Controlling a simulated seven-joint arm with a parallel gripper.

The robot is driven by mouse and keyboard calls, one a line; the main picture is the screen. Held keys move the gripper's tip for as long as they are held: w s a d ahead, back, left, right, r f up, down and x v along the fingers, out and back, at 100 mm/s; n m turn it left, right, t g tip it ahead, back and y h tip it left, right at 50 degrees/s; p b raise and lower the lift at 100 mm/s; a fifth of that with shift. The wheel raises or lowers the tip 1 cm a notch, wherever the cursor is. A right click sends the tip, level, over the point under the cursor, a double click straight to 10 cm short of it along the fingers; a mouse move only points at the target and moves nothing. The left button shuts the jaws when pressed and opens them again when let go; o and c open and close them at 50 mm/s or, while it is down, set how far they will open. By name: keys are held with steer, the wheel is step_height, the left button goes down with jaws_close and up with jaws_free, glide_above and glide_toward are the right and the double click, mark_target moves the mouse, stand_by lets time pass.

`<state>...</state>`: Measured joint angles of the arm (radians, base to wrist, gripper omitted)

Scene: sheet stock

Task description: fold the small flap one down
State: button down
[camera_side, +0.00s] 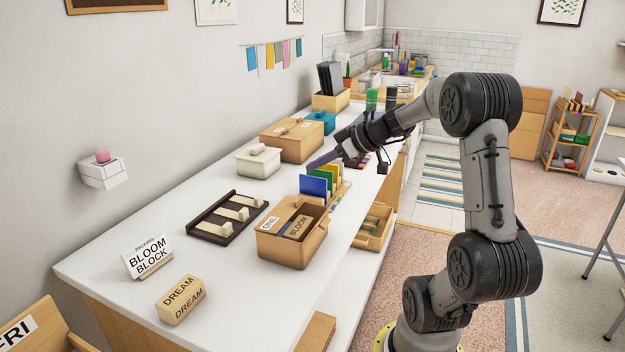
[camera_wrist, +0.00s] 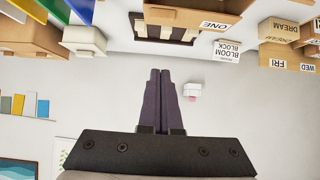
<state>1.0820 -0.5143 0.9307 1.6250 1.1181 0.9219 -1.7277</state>
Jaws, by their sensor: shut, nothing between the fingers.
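An open tan box (camera_side: 290,251) stands on the white table in the side view. A white label reading ONE (camera_side: 270,224) is on a small panel at its left end; I cannot tell how far that flap is tilted. A block marked BLOOM (camera_side: 298,227) and darker pieces lie inside the box. In the wrist view the label ONE (camera_wrist: 214,25) shows upside down on the box's edge at the top. My gripper (camera_side: 312,165) is above the table, behind and apart from the box. In the wrist view my gripper (camera_wrist: 160,73) is shut and empty.
Upright coloured cards (camera_side: 314,186) stand just behind the box. A dark rack (camera_side: 227,218) lies left of it, and a white lidded box (camera_side: 258,161) and a larger brown box (camera_side: 291,139) stand behind. A DREAM block (camera_side: 181,300) sits in front.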

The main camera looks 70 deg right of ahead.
step_height(320, 180, up, 2)
steer(key=shift+r, duration=0.1)
steer(key=c, duration=1.3)
jaws_free()
steer(key=shift+r, duration=0.2)
steer(key=shift+c, duration=0.2)
steer(key=shift+o, duration=1.2)
steer(key=shift+a, duration=0.15)
steer(key=shift+o, duration=1.1)
steer(key=shift+s+a+m+y, duration=0.2)
steer(key=shift+a+m+y, duration=0.15)
steer(key=shift+m, duration=0.15)
steer(key=shift+o, duration=1.3)
steer(key=shift+s+a+r+g, duration=0.2)
steer(key=shift+s+r+g, duration=0.15)
steer(key=shift+g, duration=0.25)
steer(key=shift+o, duration=1.2)
steer(key=shift+s+a+r+g+y, duration=0.15)
steer(key=shift+s+g+y, duration=0.1)
steer(key=shift+g+y, duration=0.3)
steer(key=shift+o, duration=0.3)
steer(key=shift+s+r+g, duration=0.15)
steer(key=shift+g, duration=0.6)
steer(key=n+g+h, duration=0.1)
steer(key=g+h, duration=0.1)
steer(key=g, duration=0.5)
glide_above(299, 198)
step_height(299, 198, down, 14)
steer(key=shift+a+r, duration=0.1)
steer(key=shift+r, duration=0.15)
